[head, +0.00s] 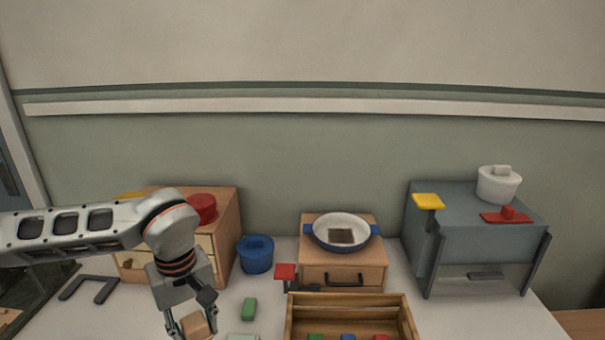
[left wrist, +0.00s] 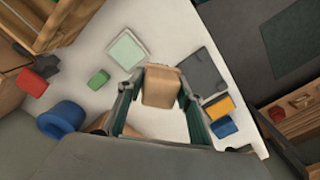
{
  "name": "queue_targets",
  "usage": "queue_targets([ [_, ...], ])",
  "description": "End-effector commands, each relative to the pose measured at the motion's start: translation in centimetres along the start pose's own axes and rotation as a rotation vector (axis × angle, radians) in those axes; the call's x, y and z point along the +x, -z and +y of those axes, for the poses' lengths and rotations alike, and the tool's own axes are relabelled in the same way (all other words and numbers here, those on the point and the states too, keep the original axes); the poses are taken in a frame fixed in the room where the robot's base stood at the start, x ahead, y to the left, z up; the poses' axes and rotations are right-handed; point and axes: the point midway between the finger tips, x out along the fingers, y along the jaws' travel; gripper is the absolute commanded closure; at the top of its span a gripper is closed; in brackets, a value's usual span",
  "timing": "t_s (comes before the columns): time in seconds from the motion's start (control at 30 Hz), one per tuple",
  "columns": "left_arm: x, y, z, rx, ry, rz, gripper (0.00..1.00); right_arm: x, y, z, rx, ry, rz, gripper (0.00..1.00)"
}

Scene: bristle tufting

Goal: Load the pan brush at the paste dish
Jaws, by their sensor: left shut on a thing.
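My left gripper (head: 193,327) is shut on a tan wooden block (head: 197,323), low at the bottom edge of the head view. In the left wrist view the block (left wrist: 162,88) sits between the two fingers. It looks like the body of the pan brush, but I cannot see bristles. A pale green square dish (left wrist: 128,48), likely the paste dish, lies on the white table ahead of the block and left in the left wrist view. It is cut off at the bottom of the head view (head: 242,337). My right gripper is not in view.
A white pan (head: 330,221) with a brown patch stands on a wooden cabinet (head: 343,258). A green block (head: 249,308), a blue pot (head: 256,256) and a red-topped post (head: 285,271) stand nearby. A wooden crate (head: 350,300) lies right of them. White table shows around the dish.

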Motion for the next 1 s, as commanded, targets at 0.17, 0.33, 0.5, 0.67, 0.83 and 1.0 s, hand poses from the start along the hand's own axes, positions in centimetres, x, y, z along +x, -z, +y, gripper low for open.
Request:
queue_targets([
  [0.17, -0.7, 0.8, -1.9, 0.28, 0.0, 0.0, 0.82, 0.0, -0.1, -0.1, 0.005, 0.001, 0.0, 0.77],
  [0.33, -1.1, 1.3, -3.2, 0.495, -0.001, 0.001, 0.82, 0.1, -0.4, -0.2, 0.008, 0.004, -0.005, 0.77],
  [0.5, -1.3, 1.5, -3.8, 0.614, -0.001, 0.001, 0.82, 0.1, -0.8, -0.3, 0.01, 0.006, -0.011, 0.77],
  [0.67, -1.4, 1.6, -4.0, 0.647, -0.001, 0.001, 0.82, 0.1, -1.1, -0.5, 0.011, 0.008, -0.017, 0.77],
  [0.83, -1.4, 1.6, -3.7, 0.618, -0.001, 0.0, 0.82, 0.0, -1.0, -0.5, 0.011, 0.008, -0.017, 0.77],
  [1.0, -1.4, 2.1, -2.0, 0.441, -0.002, -0.005, 0.82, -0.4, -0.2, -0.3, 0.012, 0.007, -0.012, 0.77],
])
